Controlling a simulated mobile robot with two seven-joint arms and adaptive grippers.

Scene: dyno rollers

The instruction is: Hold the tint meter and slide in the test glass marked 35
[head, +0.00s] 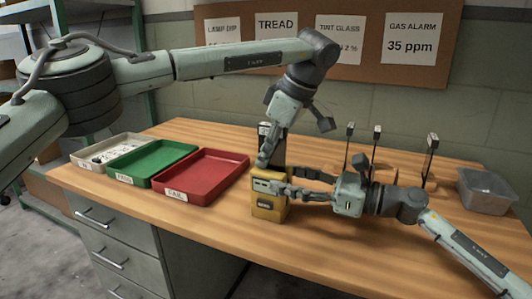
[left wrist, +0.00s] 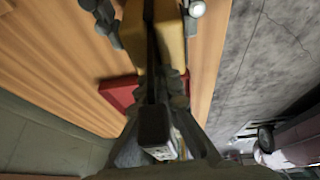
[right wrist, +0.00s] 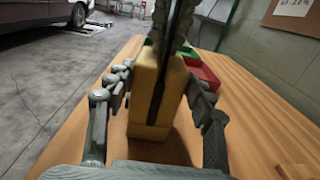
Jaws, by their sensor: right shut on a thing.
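The yellow tint meter (head: 267,207) stands upright on the bench. My right gripper (head: 285,190) is shut on its body from the right; its fingers also flank the meter in the right wrist view (right wrist: 160,90). A dark test glass (head: 276,146) with a pale label at its top stands upright over the meter, in line with the slot. In the left wrist view its dark top (left wrist: 154,125) is between my left gripper's fingers (left wrist: 158,88). I cannot tell whether they press on it, how deep it sits, or what number it bears.
Several trays stand at left, including a green one (head: 150,178) and a red one (head: 190,193). More test glasses (head: 376,135) stand upright behind my right arm. A grey bin (head: 486,205) is at far right. The front bench strip is clear.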

